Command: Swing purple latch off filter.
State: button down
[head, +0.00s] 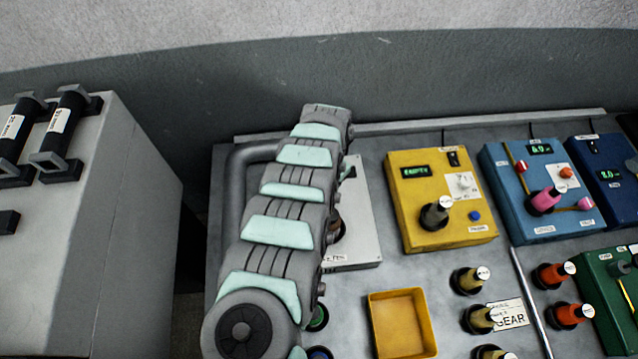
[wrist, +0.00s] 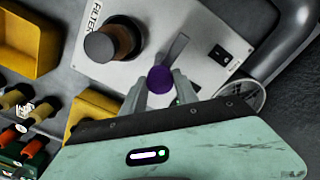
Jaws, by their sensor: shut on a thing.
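The purple latch knob (wrist: 160,79) shows in the wrist view, on the white panel marked FILTER (wrist: 140,15). A grey latch bar (wrist: 178,48) runs from the knob toward the upper right. The brown filter with a black cap (wrist: 112,42) stands to the left of the bar, with a gap between them. My gripper (wrist: 160,86) is shut on the purple knob, one finger on each side. In the head view my arm hides the gripper, the latch and most of the filter (head: 337,226); part of the white panel (head: 360,215) shows.
A switch (wrist: 221,54) sits on the panel right of the latch, near a thick grey pipe (wrist: 292,28). In the head view, a yellow box (head: 440,195) and blue box (head: 540,190) stand to the right. An empty yellow tray (head: 402,325) lies in front.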

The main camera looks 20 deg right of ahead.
jog(key=c, duration=0.9)
grip_release()
notch_tip(320, 180, up, 11)
jog(key=shift+f, duration=0.1)
